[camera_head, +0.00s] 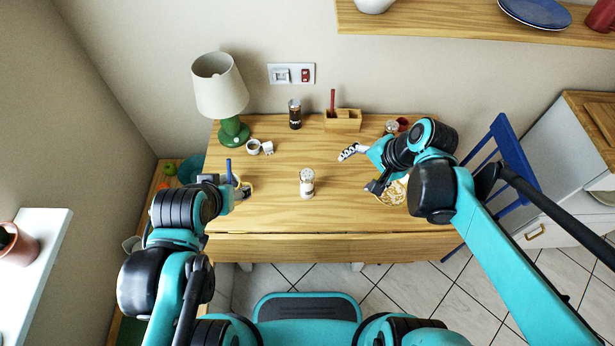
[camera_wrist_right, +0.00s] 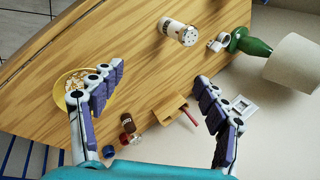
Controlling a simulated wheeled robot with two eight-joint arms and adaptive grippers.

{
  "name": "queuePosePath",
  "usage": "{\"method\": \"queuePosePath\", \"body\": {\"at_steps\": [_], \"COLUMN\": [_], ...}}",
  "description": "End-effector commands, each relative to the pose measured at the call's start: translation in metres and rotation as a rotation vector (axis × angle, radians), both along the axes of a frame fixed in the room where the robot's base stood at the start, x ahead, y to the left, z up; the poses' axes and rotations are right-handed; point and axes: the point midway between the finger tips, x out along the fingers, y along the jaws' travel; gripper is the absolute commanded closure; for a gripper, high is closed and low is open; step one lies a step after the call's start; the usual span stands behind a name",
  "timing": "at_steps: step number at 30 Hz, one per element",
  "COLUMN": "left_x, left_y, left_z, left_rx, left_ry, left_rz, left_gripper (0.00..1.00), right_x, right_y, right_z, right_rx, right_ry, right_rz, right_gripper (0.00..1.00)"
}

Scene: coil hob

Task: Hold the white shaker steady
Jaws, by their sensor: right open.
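The white shaker (camera_head: 307,183), with a metallic-looking top, stands upright on the wooden table near the middle. It also shows in the right wrist view (camera_wrist_right: 176,31), beyond the fingertips. My right gripper (camera_head: 356,172) is open and empty, to the right of the shaker and apart from it, its spread fingers pointing left. The wrist view shows its two fingers wide apart (camera_wrist_right: 159,74). My left gripper (camera_head: 238,184) is to the left of the shaker, apart from it, over the table's left side. Its fingers are partly hidden, so its opening is unclear.
A green lamp (camera_head: 233,132) stands at the back left, with white rings (camera_head: 254,147) near it. A dark jar (camera_head: 295,114) and a wooden holder (camera_head: 343,121) stand at the back. A yellow-rimmed bowl (camera_wrist_right: 61,88) lies by my right gripper. Table around the shaker is clear.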

Motion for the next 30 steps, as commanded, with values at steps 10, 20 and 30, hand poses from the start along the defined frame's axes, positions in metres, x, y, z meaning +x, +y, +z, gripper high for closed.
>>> {"method": "queuePosePath", "body": {"at_steps": [10, 20, 30], "left_x": [0.0, 0.0, 0.0], "left_y": [0.0, 0.0, 0.0], "left_z": [-0.035, -0.06, -0.068], "left_rx": [0.0, 0.0, 0.0], "left_ry": [0.0, 0.0, 0.0], "left_rz": [0.0, 0.0, 0.0], "left_gripper": [0.42, 0.42, 0.42], "right_x": [0.052, 0.076, 0.076], "right_y": [0.024, 0.03, 0.031], "right_z": [-0.071, -0.139, -0.166], "right_rx": [0.405, 0.692, 0.786], "right_ry": [0.349, 0.695, 0.845], "right_rz": [-0.282, -0.444, -0.483], "right_gripper": [0.25, 0.25, 0.25]}}
